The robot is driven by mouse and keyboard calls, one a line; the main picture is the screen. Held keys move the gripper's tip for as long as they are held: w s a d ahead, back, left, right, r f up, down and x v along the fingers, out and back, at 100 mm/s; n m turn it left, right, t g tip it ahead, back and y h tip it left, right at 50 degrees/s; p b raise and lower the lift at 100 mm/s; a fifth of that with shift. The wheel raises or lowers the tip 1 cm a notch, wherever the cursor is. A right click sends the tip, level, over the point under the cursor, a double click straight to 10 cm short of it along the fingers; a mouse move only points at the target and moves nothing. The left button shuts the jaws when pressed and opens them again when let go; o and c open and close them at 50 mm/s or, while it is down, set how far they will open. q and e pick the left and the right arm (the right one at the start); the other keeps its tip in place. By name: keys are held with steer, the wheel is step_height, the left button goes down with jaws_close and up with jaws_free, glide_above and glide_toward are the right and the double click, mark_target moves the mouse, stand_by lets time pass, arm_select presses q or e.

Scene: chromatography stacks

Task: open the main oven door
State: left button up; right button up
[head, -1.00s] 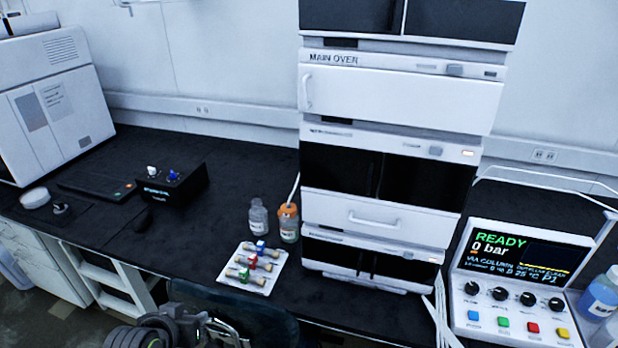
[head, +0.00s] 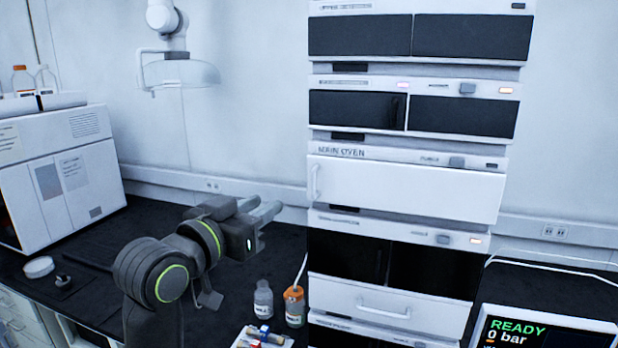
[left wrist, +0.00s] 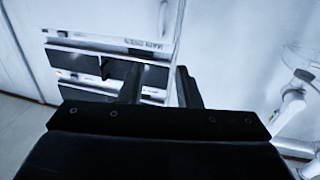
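The main oven (head: 340,152) is a unit in the white instrument stack. Its white door (head: 410,192) is shut, with a vertical handle (head: 316,182) near its left edge. My left gripper (head: 268,222) is left of the handle, apart from it, fingers pointing right toward the stack. In the left wrist view the two dark fingers (left wrist: 160,88) stand apart with nothing between them. A white panel (left wrist: 95,16), which looks like the oven door, shows beyond them, with a pale upright bar near its edge. My right gripper is not in view.
Dark-fronted modules sit above and below the oven. Bottles (head: 263,300) and a tray of small fittings (head: 262,337) stand on the bench left of the stack. A control panel (head: 540,332) is at lower right. A hood arm (head: 180,72) hangs at upper left.

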mark_target(312, 176)
arm_select(q)
steer(key=p+x, duration=0.5)
steer(key=x, duration=1.1)
steer(key=shift+w+d+f, duration=0.1)
steer(key=shift+w, duration=0.05)
jaws_close()
